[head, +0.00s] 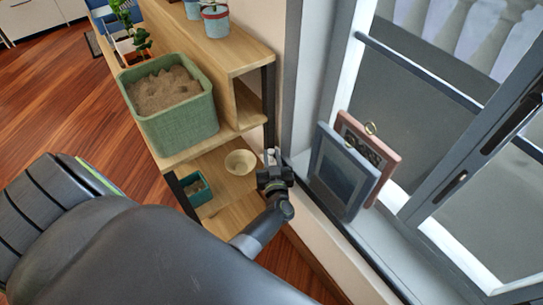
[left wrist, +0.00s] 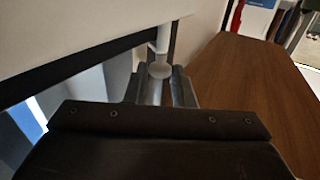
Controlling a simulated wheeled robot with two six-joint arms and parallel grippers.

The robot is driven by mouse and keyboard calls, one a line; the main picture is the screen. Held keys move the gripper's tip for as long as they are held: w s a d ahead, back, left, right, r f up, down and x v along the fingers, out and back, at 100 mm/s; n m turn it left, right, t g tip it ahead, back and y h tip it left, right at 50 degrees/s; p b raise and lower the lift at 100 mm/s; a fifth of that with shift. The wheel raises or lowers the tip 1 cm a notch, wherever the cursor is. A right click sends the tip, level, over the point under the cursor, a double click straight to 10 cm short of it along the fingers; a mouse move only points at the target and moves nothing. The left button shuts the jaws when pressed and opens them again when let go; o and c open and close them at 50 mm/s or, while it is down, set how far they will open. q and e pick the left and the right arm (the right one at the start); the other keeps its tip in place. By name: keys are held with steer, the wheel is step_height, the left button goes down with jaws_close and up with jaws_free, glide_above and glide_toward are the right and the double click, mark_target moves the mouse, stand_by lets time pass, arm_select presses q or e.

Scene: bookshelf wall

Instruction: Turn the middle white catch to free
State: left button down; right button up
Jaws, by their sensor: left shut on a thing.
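My left gripper (head: 273,168) is at the window-side post of the wooden shelf in the head view. In the left wrist view my left gripper (left wrist: 160,88) has its two fingers close together on a small white catch (left wrist: 160,69). The catch has a pale round end, with a white stem rising behind it next to a dark frame edge. Its lower part is hidden between the fingers. In the head view only a small pale bit shows at the fingertips. I cannot make out other catches. My right gripper is not in view.
The shelf (head: 243,57) holds a green planter (head: 185,128), a cream bowl (head: 241,162) and a small green pot (head: 196,190). Two picture frames, one blue (head: 345,172) and one pink (head: 372,145), stand on the sill close to the right of my gripper. The window is open.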

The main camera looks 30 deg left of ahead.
arm_select(q)
steer(key=c, duration=1.3)
jaws_free()
